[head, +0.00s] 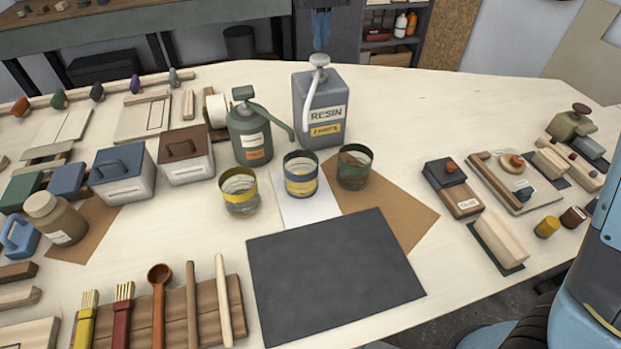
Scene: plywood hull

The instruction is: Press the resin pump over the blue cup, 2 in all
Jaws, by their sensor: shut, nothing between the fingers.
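The resin pump is a grey canister (318,112) labelled RESIN, upright at the back middle of the table. Its pale pump head (319,60) stands raised on top, and its spout (311,92) bends down toward the front left. The blue cup (301,174), a clear cup with a blue rim and a yellow band, stands on a white sheet in front of the canister. The spout's tip appears above and behind this cup; I cannot tell whether it lines up with the opening. My gripper is not in view; only part of my blue arm shows at the right edge.
A yellow-rimmed cup (239,192) and a green-rimmed cup (354,167) flank the blue cup. A green pump bottle (250,137) stands left of the canister, its spout reaching toward it. A dark mat (335,277) lies empty in front. Table space right of the canister is clear.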

